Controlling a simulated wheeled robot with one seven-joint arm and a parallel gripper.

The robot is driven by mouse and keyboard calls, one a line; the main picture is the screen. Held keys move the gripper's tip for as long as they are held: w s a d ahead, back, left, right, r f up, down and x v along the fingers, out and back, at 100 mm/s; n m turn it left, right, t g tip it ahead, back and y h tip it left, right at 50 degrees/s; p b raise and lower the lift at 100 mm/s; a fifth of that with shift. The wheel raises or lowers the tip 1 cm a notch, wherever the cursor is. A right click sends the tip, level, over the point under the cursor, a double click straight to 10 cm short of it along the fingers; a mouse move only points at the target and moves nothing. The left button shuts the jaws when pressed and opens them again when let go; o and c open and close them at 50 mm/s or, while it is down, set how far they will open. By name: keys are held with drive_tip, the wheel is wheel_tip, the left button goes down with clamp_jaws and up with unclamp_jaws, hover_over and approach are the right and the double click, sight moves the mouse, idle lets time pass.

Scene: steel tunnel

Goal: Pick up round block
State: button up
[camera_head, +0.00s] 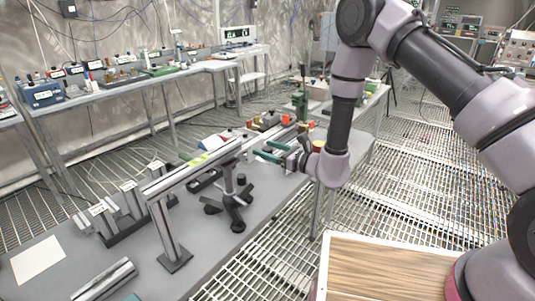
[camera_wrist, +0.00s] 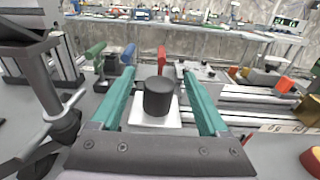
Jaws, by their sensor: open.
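A dark grey round block (camera_wrist: 158,97), a short upright cylinder, stands on a white square piece (camera_wrist: 150,118) in the wrist view. My gripper (camera_wrist: 158,73) is open, with one teal finger to the left of the block and one to the right. The block appears between the fingers, with a gap on each side; I cannot tell whether it is at fingertip depth. In the head view my gripper (camera_head: 265,150) points left over the far part of the grey bench (camera_head: 262,195). I cannot make out the round block clearly there.
Coloured-handled items, green (camera_wrist: 96,50), blue (camera_wrist: 128,53) and red (camera_wrist: 161,60), stand just behind the block. A metal rail (camera_head: 195,168) and a black stand (camera_head: 232,205) are nearby on the bench. A wood-topped box (camera_head: 385,268) is at the front right.

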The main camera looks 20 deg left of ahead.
clamp_jaws()
